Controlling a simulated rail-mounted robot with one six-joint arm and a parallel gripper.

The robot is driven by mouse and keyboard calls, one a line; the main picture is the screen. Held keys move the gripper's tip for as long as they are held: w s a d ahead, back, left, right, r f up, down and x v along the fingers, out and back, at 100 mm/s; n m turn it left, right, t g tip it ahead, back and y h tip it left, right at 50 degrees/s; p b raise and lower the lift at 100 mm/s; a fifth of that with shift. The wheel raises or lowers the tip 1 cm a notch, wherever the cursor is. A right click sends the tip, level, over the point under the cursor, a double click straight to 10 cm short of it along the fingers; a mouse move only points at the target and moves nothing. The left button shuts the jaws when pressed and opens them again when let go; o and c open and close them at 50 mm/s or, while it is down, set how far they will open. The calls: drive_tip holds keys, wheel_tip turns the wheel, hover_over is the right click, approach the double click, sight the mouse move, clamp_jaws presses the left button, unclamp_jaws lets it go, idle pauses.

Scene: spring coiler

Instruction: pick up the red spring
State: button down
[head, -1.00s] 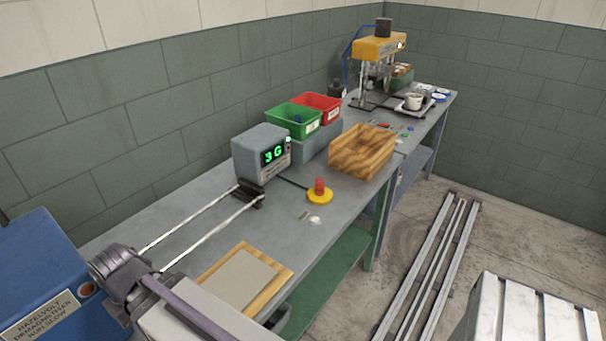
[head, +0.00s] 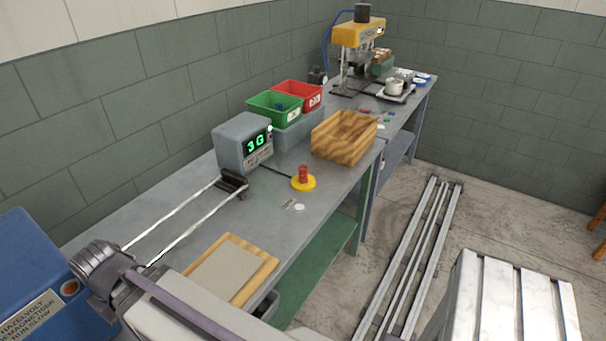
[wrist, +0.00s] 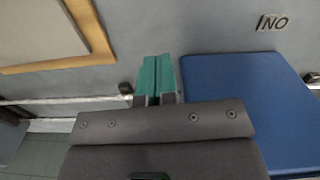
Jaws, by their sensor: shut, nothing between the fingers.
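A small red upright piece (head: 303,174) stands on a round yellow base on the near bench, right of the grey display box. A small red item (head: 366,110) also lies on the far bench, too small to identify. My gripper (wrist: 154,62) shows in the wrist view with its teal fingers shut together and nothing between them. It is over the bench beside the blue box, apart from the red piece. I cannot make out its fingers in the head view.
The blue demagnetiser (head: 30,275) stands at the left. Two pale rods run to a black block (head: 233,182) by the display box (head: 243,143). Green (head: 273,105) and red (head: 298,94) bins and a wooden tray (head: 344,137) stand behind. A wood-framed board (head: 228,270) lies in front.

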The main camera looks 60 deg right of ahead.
drive_tip(key=c, duration=1.9)
unclamp_jaws()
drive_tip(key=o, duration=1.3)
drive_tip(key=shift+r, duration=0.1)
